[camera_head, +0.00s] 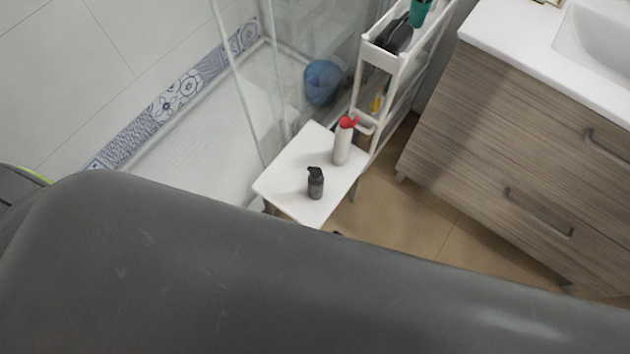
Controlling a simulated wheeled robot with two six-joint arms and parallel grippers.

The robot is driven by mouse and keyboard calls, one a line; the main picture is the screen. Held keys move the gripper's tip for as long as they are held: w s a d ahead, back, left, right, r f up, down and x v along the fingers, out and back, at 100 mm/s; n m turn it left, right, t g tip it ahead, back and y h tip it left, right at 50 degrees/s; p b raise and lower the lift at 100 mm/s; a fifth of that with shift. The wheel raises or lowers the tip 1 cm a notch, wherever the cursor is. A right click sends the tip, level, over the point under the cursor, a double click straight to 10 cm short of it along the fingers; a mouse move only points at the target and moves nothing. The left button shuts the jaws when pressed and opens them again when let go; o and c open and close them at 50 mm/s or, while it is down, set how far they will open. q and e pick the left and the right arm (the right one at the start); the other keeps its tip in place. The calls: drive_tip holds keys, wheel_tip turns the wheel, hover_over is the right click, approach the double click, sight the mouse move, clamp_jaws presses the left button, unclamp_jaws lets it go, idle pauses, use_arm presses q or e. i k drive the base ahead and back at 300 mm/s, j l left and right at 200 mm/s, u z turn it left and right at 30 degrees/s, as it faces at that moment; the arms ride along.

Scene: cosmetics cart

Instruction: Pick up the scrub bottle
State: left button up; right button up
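Two bottles stand upright on a small white table (283,187). One is a small dark grey bottle (316,186) with a black top, near the front of the table. The other is a taller white bottle (342,148) with a red top, near the back right edge. I cannot read a label on either, so I cannot tell which is the scrub bottle. Neither gripper shows. A large dark grey part of mine fills the lower picture and hides what lies in front of the table.
A narrow white cart (392,62) with a dark item and a green item stands behind the table. A wooden vanity (500,130) with a white top is at right. Tan floor (425,215) is clear between table and vanity.

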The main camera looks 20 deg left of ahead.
sight(315, 187)
drive_tip(key=l+u, duration=0.15)
drive_tip(key=l, duration=0.3)
drive_tip(key=l+u, duration=0.15)
drive_tip(key=l, duration=0.35)
drive_tip(key=k+l+u, duration=0.15)
drive_tip(key=l, duration=0.3)
drive_tip(key=l+u, duration=0.15)
drive_tip(key=l, duration=0.3)
drive_tip(key=k+l+u, duration=0.15)
drive_tip(key=l, duration=0.3)
drive_tip(key=k+l+u, duration=0.1)
drive_tip(key=l, duration=0.3)
drive_tip(key=k, duration=0.05)
